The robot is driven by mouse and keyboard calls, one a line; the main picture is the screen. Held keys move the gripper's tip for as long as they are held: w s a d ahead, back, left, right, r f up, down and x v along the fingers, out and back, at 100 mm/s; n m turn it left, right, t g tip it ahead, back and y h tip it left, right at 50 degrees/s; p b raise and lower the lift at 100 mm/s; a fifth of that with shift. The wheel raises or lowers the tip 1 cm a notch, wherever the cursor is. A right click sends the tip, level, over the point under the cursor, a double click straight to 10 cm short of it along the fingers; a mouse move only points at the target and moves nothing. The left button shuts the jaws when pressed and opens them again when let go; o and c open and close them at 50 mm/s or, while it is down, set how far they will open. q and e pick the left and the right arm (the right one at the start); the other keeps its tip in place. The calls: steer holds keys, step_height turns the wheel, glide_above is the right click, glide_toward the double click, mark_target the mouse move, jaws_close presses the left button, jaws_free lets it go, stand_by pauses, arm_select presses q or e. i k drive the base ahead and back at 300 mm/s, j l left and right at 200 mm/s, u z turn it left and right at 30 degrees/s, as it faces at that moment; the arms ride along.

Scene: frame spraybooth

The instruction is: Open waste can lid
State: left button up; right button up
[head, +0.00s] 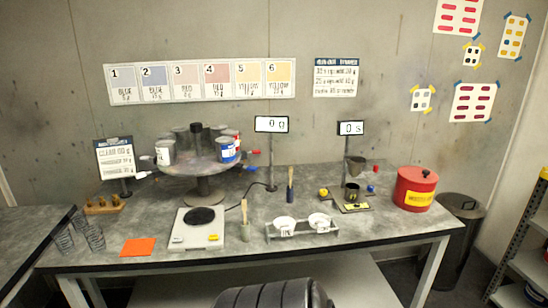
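A red can (414,190) with a yellow label stands upright at the right end of the grey table. Its red lid (418,174) sits on top with a small dark knob, and it looks closed. The label's writing is too small to read for certain. A dark bin (462,232) with a rounded top stands on the floor behind the table's right end, partly hidden by the table and can. Neither of my grippers shows in the head view.
Shelving (525,240) stands at right. The table's front right is clear.

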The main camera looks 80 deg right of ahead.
mark_target(417, 176)
steer(key=z, duration=3.65)
steer(key=i+z, duration=0.35)
steer(key=z, duration=0.15)
